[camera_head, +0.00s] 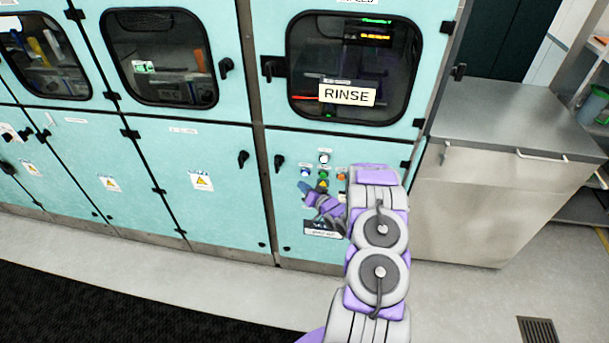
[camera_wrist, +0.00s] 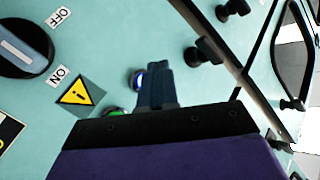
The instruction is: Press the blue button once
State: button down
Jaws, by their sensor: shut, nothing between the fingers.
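The blue button (camera_head: 305,171) is on the small control panel of the turquoise cabinet under the RINSE window, in the head view. It also shows in the wrist view (camera_wrist: 137,79), partly hidden behind my gripper's fingers. My gripper (camera_head: 308,196) is in front of the panel, just below the blue button in the head view. In the wrist view its fingers (camera_wrist: 158,70) are shut with nothing between them and point toward the panel beside the blue button. I cannot tell whether they touch it.
A green button (camera_wrist: 112,112) is close to my fingers. A white button (camera_head: 324,157) and an orange one (camera_head: 342,177) are nearby. A black rotary switch (camera_wrist: 22,50) and door latches (camera_wrist: 203,52) stick out. A steel cabinet (camera_head: 500,195) stands right.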

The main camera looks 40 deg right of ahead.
aim_at(305, 172)
jog(key=shift+w+d, duration=0.7)
jog(key=shift+d, duration=0.25)
jog(key=shift+a, duration=0.1)
dwell(1.4)
jog(key=shift+w+d+r, duration=0.1)
jog(key=shift+w+d, duration=0.15)
jog(key=shift+d, duration=0.15)
jog(key=shift+w+d, duration=0.25)
jog(key=shift+d, duration=0.05)
dwell(0.9)
jog(key=shift+s+a+p, duration=0.3)
jog(key=shift+s+a, duration=0.25)
jog(key=shift+a, duration=0.1)
